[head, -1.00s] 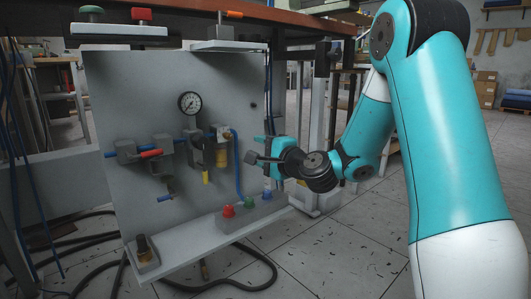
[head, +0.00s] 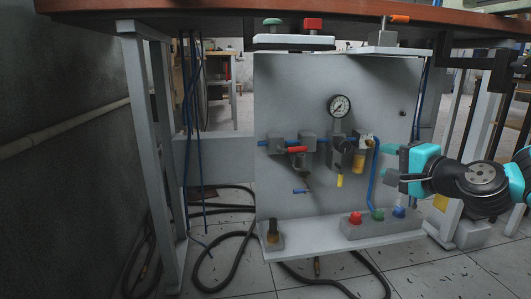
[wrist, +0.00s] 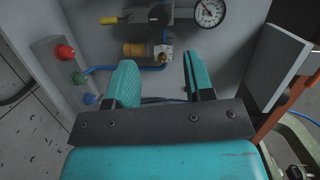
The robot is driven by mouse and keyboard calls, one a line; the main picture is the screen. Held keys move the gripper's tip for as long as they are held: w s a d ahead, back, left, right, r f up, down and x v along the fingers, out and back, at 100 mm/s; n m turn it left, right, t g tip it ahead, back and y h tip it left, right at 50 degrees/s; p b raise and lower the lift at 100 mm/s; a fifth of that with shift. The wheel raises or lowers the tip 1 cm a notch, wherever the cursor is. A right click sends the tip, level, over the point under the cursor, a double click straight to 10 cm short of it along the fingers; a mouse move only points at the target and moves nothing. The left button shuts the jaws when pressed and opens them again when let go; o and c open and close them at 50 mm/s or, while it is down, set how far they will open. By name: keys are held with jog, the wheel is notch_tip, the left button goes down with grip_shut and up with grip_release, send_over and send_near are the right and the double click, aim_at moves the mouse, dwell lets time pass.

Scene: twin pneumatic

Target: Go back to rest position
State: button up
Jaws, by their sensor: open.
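My gripper (head: 392,168) is at the right side of the grey pneumatic panel (head: 285,95) in the head view, with my teal arm reaching in from the right. In the wrist view my gripper (wrist: 160,82) shows two teal fingers spread apart with nothing between them. Beyond the fingers are the panel's brass-coloured fitting and blue tube (wrist: 100,69). The gripper appears apart from the panel parts, though the exact gap is hard to tell.
A pressure gauge (head: 339,106), valves with red and blue handles, and red (head: 355,217), green and blue buttons are on the panel. A wooden tabletop (head: 200,8) is above. Black hoses (head: 225,240) lie on the floor at left. A wall stands at far left.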

jog(key=s+a+r+n+g+y+p, duration=0.3)
jog(key=s+a+r+n+g+p, duration=0.4)
jog(key=a, duration=0.5)
jog(key=s+a+r+n+g+h+p, duration=0.15)
jog(key=s+r+n+g+p, duration=0.4)
jog(key=s, duration=0.55)
jog(key=s+a+r+n+g+h+p, duration=0.1)
jog(key=s+r+n+g+h+p, duration=0.2)
jog(key=s+r+n+p, duration=0.65)
notch_tip(320, 180, up, 32)
jog(key=s+m+p, duration=0.1)
jog(key=m+p, duration=0.1)
jog(key=p, duration=3.2)
jog(key=shift+s+p, duration=0.3)
